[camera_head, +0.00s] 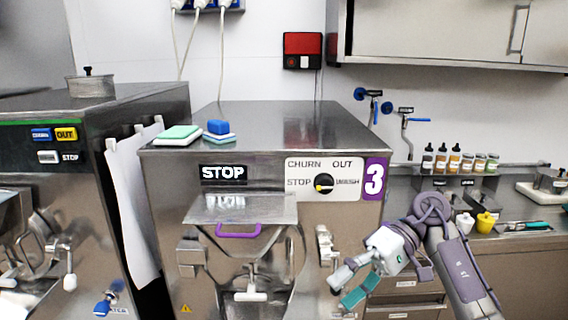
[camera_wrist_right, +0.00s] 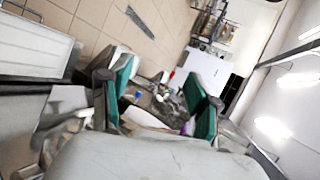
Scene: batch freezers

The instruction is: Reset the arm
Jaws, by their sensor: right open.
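My right arm (camera_head: 462,268) comes in from the lower right in the head view. My right gripper (camera_head: 350,284) is open and empty, in front of the right side of the batch freezer marked 3 (camera_head: 165,215). Its two green-padded fingers stand apart in the right wrist view (camera_wrist_right: 160,100), with nothing between them that I can make out as held. The freezer has a knob (camera_head: 323,184) on its front panel and a purple handle (camera_head: 238,231) on its hatch. My left gripper is not in view.
Another freezer (camera_head: 60,140) stands at the left. Sponges (camera_head: 178,134) lie on the freezer top. At the right, a counter (camera_head: 405,187) carries several bottles (camera_head: 441,160) and a yellow container (camera_head: 485,222), beside my right arm. A wall cabinet (camera_head: 440,35) hangs above.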

